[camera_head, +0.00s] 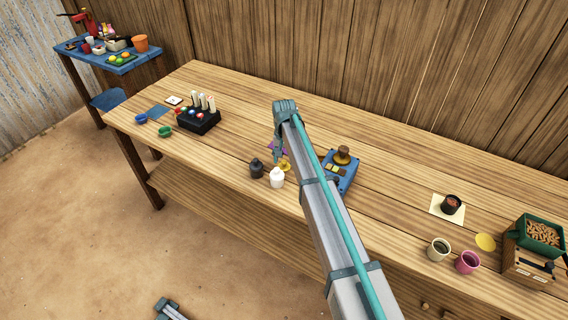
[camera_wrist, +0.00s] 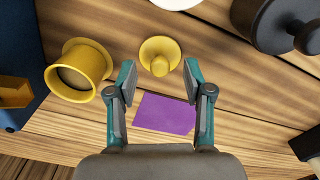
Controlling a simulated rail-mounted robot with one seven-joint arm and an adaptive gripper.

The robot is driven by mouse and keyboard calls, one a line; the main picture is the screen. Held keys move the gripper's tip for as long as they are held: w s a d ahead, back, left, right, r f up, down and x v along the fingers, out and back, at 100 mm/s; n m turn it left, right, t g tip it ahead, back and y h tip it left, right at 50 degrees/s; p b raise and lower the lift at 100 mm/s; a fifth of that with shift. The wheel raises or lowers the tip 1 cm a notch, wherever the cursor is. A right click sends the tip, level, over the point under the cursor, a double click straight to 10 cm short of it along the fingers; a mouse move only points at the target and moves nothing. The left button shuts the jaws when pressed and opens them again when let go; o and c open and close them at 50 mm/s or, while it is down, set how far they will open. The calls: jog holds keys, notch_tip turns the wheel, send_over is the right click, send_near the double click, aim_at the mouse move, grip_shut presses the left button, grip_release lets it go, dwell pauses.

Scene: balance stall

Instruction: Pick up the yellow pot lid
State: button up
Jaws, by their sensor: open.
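The yellow pot lid (camera_wrist: 158,50) is a small disc with a round knob, lying on the wooden table in the wrist view. It shows as a small yellow patch (camera_head: 285,166) in the head view, partly hidden by my arm. My gripper (camera_wrist: 159,84) is open and empty, pointing down, with its fingers spread on either side of the lid's line. The lid lies just beyond the fingertips, and contact does not show. In the head view my gripper (camera_head: 278,150) is mostly hidden by the arm. A yellow pot (camera_wrist: 82,68) stands left of the lid in the wrist view.
A purple card (camera_wrist: 166,113) lies flat between the fingers. A black lidded pot (camera_wrist: 282,22) stands to the right; a white pot (camera_head: 277,178) is close by. A blue scale (camera_head: 340,172) stands right of the arm. The table to its right is clear up to a pale mat (camera_head: 436,209).

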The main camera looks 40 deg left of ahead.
notch_tip(320, 180, down, 2)
jog(key=shift+f, duration=0.1)
grip_shut()
jog(key=shift+r, duration=0.2)
dwell(0.3)
